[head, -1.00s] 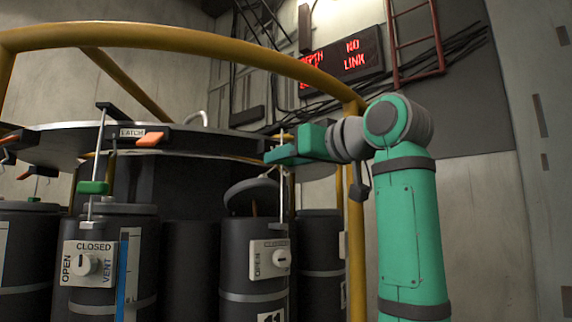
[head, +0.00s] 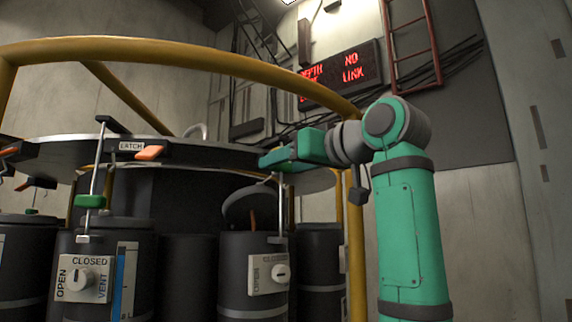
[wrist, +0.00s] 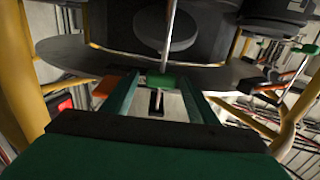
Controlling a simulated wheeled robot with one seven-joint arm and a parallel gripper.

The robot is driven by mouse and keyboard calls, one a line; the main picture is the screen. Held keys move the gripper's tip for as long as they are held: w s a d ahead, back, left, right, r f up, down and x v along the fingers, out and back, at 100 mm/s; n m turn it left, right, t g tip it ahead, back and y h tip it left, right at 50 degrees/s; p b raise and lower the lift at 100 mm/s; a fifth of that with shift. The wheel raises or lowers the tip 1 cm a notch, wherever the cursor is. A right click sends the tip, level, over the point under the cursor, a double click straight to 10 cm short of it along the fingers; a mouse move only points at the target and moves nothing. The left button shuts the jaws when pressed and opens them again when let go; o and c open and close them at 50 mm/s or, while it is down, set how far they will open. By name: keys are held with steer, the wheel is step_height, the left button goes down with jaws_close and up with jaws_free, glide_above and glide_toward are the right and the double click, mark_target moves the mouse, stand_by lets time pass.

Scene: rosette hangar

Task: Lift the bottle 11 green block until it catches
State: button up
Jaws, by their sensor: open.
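My gripper (head: 270,160) is raised at the right edge of the round plate, above a dark bottle (head: 235,300) with a tilted lid; its number is not legible. In the wrist view my gripper (wrist: 158,84) is open, its two green fingers apart. A green block (wrist: 160,81) on a thin rod (wrist: 170,35) shows between the fingertips, with a gap on each side. I cannot tell its exact depth. In the head view this block is hidden by my gripper; the rod's lower part (head: 281,205) hangs below, ending in a small foot by the bottle's panel.
A yellow rail (head: 190,52) arches over the plate (head: 60,152) and drops close beside my arm. Another rod with a green block (head: 90,202) hangs by the left bottle (head: 140,270). An orange tab (head: 150,153) is at the plate's edge, near the LATCH label.

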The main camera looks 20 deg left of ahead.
steer(key=shift+s+d, duration=0.25)
steer(key=shift+d, duration=0.3)
steer(key=v, duration=0.8)
stand_by(0.6)
